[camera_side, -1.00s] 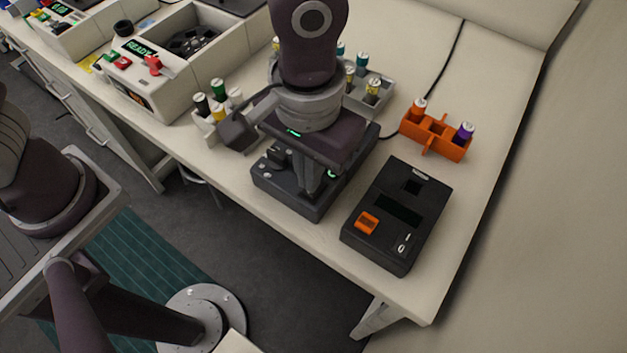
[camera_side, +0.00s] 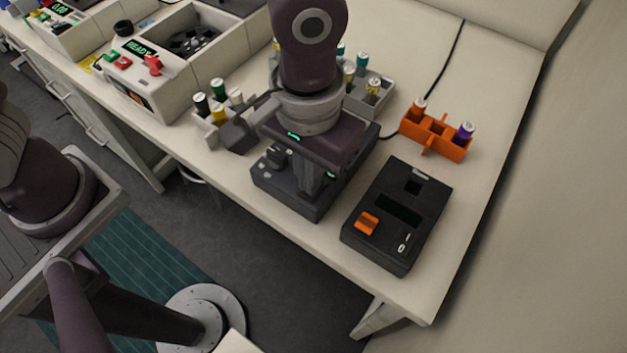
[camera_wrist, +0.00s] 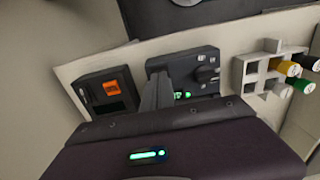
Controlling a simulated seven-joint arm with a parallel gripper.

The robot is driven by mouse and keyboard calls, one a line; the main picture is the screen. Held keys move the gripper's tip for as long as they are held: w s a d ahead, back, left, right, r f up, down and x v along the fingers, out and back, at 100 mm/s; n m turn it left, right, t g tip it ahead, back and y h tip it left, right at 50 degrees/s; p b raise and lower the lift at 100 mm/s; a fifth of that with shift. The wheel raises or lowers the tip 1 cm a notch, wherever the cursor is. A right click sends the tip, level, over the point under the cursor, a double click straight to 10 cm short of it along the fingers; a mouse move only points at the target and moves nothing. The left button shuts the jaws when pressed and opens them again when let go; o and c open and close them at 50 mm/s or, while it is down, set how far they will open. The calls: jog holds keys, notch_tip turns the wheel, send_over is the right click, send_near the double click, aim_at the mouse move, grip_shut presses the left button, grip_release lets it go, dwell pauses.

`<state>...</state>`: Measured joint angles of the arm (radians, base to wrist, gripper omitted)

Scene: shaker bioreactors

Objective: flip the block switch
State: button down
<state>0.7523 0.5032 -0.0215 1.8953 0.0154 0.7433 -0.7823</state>
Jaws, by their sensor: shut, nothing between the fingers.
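A black block unit (camera_side: 423,188) stands at the right front of the bench, with a dark slot, a small square well and an orange rocker switch (camera_side: 366,223). The switch also shows in the wrist view (camera_wrist: 112,88), at the upper left. My gripper (camera_side: 308,188) points down over a dark grey device (camera_side: 285,192) to the left of the block unit. Its fingers are together and empty, and apart from the orange switch. In the wrist view the closed fingers (camera_wrist: 157,95) cover part of the grey device. Whether the fingertips touch that device, I cannot tell.
An orange rack (camera_side: 435,137) with an orange-capped and a purple-capped vial stands behind the block unit. A white rack (camera_side: 208,130) of capped vials is left of my gripper. Bench edges (camera_side: 425,318) lie close in front and right.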

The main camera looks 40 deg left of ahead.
jog(key=shift+f, duration=0.7)
jog(key=shift+r, duration=3.55)
jog(key=a+r+t+h, duration=0.1)
jog(key=a+r, duration=0.4)
jog(key=a, duration=0.2)
jog(key=a+r+t, duration=0.1)
jog(key=a+r, duration=0.3)
jog(key=a, duration=0.3)
jog(key=s+a+t+y, duration=0.1)
jog(key=s+a+t, duration=0.2)
jog(key=s+a, duration=0.5)
jog(key=shift+s+a+r+t, duration=0.3)
jog(key=shift+s+a+r, duration=0.1)
jog(key=shift+a, duration=0.8)
